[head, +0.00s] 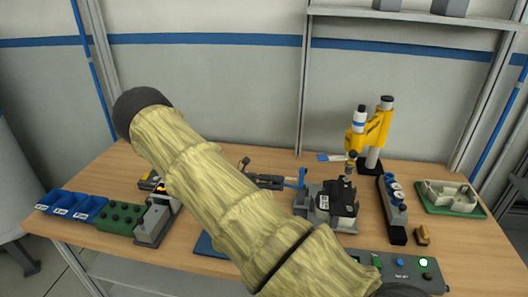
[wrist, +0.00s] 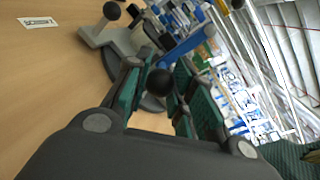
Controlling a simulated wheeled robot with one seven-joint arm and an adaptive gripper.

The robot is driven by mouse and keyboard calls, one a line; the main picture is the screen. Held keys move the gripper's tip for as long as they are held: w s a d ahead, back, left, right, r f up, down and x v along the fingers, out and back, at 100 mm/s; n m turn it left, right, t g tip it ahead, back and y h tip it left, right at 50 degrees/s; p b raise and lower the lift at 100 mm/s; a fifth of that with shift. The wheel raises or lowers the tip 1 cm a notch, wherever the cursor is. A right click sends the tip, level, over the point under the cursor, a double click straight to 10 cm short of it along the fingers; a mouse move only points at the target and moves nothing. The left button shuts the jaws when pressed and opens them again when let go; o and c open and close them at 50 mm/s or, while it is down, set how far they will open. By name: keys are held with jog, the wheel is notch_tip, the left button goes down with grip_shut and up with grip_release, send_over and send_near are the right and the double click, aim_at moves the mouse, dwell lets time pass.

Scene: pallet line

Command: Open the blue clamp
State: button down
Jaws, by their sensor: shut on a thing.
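The blue clamp's blue lever (wrist: 188,46) shows in the wrist view, running down to a black ball knob (wrist: 160,82). My gripper (wrist: 157,92) has its green-padded fingers on either side of that knob, shut on it. A grey base (wrist: 108,38) with another dark knob lies just beyond the fingers. In the head view a blue upright part (head: 302,178) stands left of a grey and black fixture (head: 338,205). My sleeved arm crosses the head view and hides part of the bench there. The exact contact on the knob is partly hidden.
Blue bins (head: 72,206) and a green block (head: 112,218) stand at the left of the bench. A yellow microscope-like device (head: 372,130) stands behind right. A control box (head: 405,270) is at front right, and a green tray (head: 450,198) at far right.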

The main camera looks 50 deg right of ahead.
jog(key=shift+s+f, duration=0.15)
jog(key=shift+f, duration=0.05)
jog(key=c, duration=1.7)
grip_release()
jog(key=o, duration=0.5)
jog(key=shift+d+f, duration=0.1)
jog(key=shift+w+a+r, duration=0.2)
jog(key=shift+a, duration=0.05)
jog(key=v, duration=1.1)
jog(key=shift+w+a+f, duration=0.15)
jog(key=shift+w, duration=0.15)
